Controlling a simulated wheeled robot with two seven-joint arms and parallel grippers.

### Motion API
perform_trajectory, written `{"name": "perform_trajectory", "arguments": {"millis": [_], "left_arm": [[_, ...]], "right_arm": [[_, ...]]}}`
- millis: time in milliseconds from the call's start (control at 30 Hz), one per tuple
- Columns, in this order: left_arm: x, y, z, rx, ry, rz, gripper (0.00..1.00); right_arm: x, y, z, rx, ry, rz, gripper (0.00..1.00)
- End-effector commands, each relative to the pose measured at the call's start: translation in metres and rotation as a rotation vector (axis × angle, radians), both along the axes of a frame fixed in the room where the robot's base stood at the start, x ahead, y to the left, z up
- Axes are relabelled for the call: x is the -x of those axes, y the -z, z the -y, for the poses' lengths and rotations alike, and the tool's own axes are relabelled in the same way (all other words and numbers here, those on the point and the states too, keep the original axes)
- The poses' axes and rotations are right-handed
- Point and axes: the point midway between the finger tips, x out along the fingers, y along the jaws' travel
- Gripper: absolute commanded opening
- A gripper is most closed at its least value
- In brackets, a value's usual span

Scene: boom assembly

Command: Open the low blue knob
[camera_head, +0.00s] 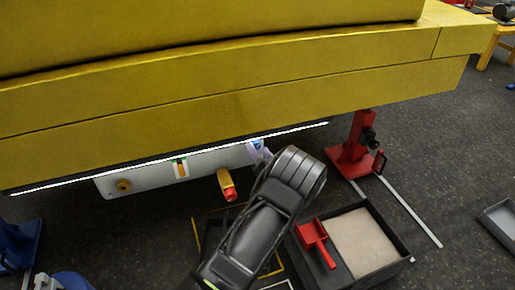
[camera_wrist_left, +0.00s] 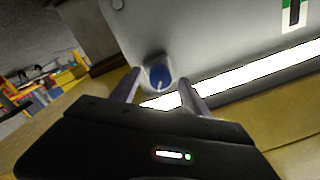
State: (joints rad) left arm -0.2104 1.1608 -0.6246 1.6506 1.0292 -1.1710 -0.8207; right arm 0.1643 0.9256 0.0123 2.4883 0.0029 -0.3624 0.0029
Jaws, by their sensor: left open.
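The blue knob (camera_wrist_left: 158,73) sits in a round socket on the grey-white panel (camera_wrist_left: 215,35). In the head view it shows only as a small blue patch (camera_head: 257,144) at the panel's right end (camera_head: 215,160), under the yellow boom. My left gripper (camera_head: 260,153) reaches up to it from below. In the left wrist view the fingers of my left gripper (camera_wrist_left: 160,82) are apart, one on each side of the knob. I cannot tell whether they touch it. My right gripper is not in view.
The yellow boom (camera_head: 240,95) hangs low above the panel. A yellow part with a red tip (camera_head: 227,186) hangs left of my arm. A red stand (camera_head: 352,155) stands to the right. A black box (camera_head: 405,247) with a red scoop (camera_head: 315,240) lies below.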

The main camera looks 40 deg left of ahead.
Motion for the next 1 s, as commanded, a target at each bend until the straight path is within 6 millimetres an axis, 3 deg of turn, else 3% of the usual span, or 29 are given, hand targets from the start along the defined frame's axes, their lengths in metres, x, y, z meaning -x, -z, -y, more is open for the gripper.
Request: {"name": "perform_trajectory", "arguments": {"millis": [200,400,1000], "left_arm": [[0.019,-0.002,0.032,0.001,0.003,-0.003,0.54],[0.032,-0.001,0.051,0.001,0.002,-0.001,0.54],[0.034,0.000,0.053,0.003,0.001,0.003,0.54]], "right_arm": [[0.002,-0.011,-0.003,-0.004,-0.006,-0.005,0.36],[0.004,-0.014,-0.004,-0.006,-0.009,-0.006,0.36],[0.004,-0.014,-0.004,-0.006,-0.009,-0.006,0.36]]}}
